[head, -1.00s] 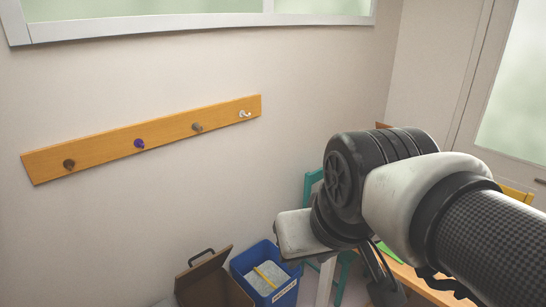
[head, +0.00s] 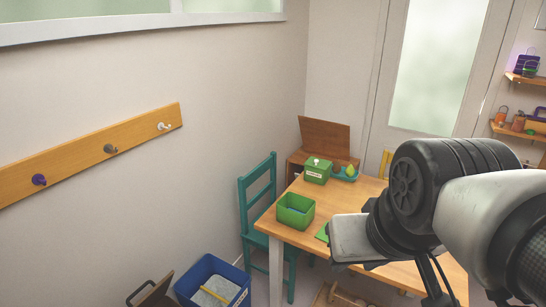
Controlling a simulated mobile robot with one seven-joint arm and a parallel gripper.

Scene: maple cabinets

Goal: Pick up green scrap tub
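An open green tub (head: 296,210) stands on the near left corner of the wooden table in the head view. Something blue shows inside it. Behind it stands a closed green box (head: 317,171) with a pale label and a light knob on its lid. My gripper (head: 436,280) shows only in part, as dark pieces below my wrist at the lower right. It is to the right of the open tub and apart from it in the picture. Its fingertips are not visible, so I cannot tell whether it is open or shut.
A teal chair (head: 259,205) stands against the table's (head: 345,196) left side. A blue bin (head: 211,283) with pale contents is on the floor at lower left. A tray (head: 347,174) with small items is beside the closed box. My arm hides the table's right part.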

